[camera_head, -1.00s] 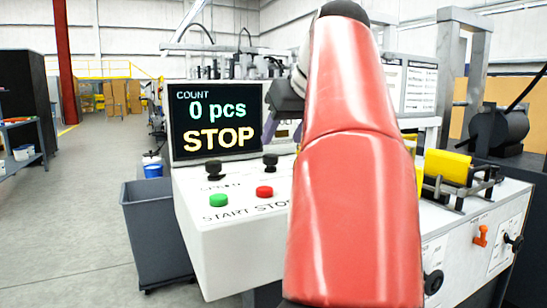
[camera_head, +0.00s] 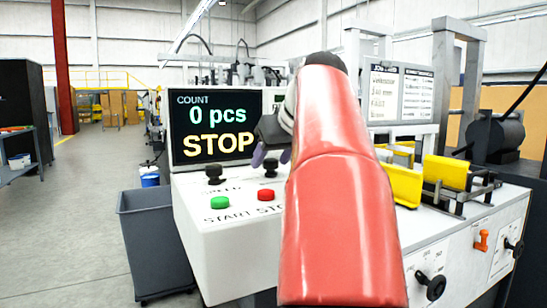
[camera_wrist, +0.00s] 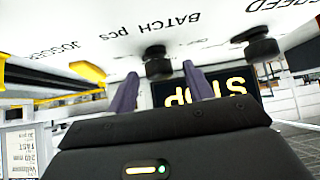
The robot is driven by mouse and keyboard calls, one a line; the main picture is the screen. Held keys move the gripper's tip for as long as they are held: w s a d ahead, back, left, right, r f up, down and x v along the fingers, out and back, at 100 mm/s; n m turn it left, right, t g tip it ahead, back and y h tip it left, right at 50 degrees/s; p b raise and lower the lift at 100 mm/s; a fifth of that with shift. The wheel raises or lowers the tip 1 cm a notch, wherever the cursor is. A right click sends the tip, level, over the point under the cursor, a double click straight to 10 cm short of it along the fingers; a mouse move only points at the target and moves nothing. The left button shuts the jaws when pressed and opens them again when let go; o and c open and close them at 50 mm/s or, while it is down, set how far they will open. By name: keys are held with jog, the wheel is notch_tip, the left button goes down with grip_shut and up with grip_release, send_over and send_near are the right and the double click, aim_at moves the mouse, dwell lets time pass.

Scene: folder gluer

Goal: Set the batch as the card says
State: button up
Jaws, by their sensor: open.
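The white console (camera_head: 235,235) carries a screen (camera_head: 215,125) reading COUNT 0 pcs and STOP. Two black knobs stand below the screen: the speed knob (camera_head: 214,173) on the left and the batch knob (camera_head: 269,168) on the right. In the wrist view, upside down, the batch knob (camera_wrist: 157,62) shows beside the label BATCH pcs, and the speed knob (camera_wrist: 262,46) is to its right. My gripper (camera_head: 271,157) is open and empty above the batch knob. In the wrist view its purple fingers (camera_wrist: 160,80) appear on either side of this knob; contact is unclear. Printed cards (camera_head: 400,94) stand behind my arm.
A green START button (camera_head: 220,202) and a red stop button (camera_head: 265,195) sit in front of the knobs. Yellow guides (camera_head: 445,170) and an orange handle (camera_head: 482,240) are at right. A grey bin (camera_head: 155,240) stands left of the console; the floor left of it is clear.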

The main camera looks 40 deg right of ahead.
jog(key=c, duration=1)
jog(key=shift+o, duration=0.2)
jog(key=shift+a, duration=0.1)
jog(key=m+h, duration=0.1)
jog(key=m, duration=0.1)
jog(key=m+g+h+p, duration=0.1)
jog(key=m+h, duration=0.1)
jog(key=shift+w+a+r+m, duration=0.1)
jog(key=shift+a+r+m, duration=0.1)
jog(key=shift+m, duration=0.1)
jog(key=m+g+h+p, duration=0.1)
jog(key=m, duration=0.1)
jog(key=m+g+h+p, duration=0.1)
jog(key=m+g, duration=0.1)
jog(key=shift+w+a+f+m+h, duration=0.1)
jog(key=shift+w+f+m+h, duration=0.1)
jog(key=shift+m+h, duration=0.2)
jog(key=o, duration=1)
jog(key=shift+c, duration=0.2)
